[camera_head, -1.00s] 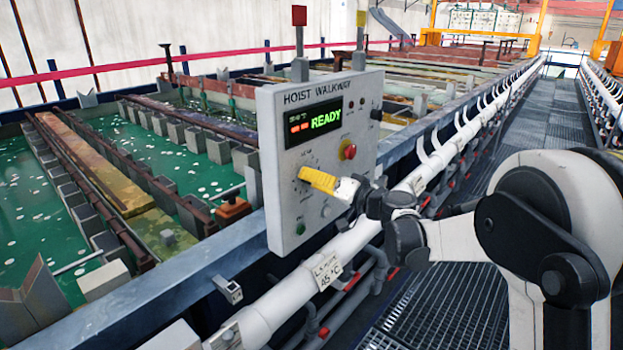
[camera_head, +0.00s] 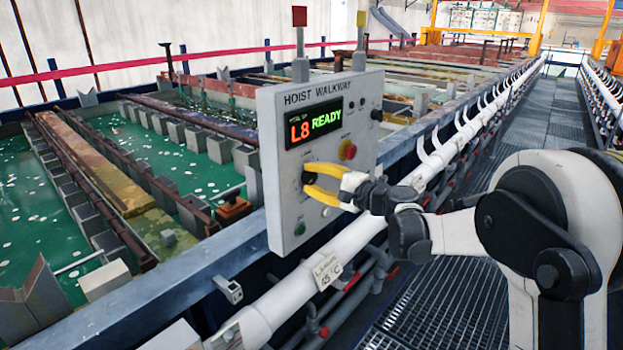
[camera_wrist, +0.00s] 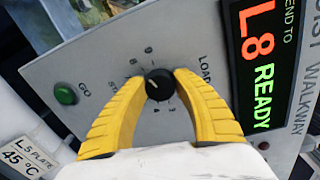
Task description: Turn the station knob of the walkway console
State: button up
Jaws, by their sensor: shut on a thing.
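The walkway console (camera_head: 278,107) is a grey upright box labelled HOIST WALKWAY. Its lit display (camera_head: 314,124) reads "L8 READY"; it also shows in the wrist view (camera_wrist: 260,65). The black station knob (camera_wrist: 159,84) sits in a ring of numbers on the console face. My yellow-fingered gripper (camera_wrist: 160,88) is shut on the knob, one finger on either side. In the head view my gripper (camera_head: 309,180) reaches the console face from the right, and the knob (camera_head: 308,178) is partly hidden by the fingers.
A green GO button (camera_head: 299,228) is below. A white pipe (camera_head: 300,285) runs below the console. Green tanks lie left; the grated walkway (camera_head: 440,300) is right.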

jog(key=m, duration=0.4)
jog(key=shift+w+r, duration=0.1)
jog(key=shift+r, duration=0.05)
jog(key=shift+m, duration=0.4)
jog(key=o, duration=0.9)
jog(key=shift+o, duration=0.2)
jog(key=v, duration=1.2)
jog(key=shift+w+d, duration=0.1)
jog(key=shift+w, duration=0.05)
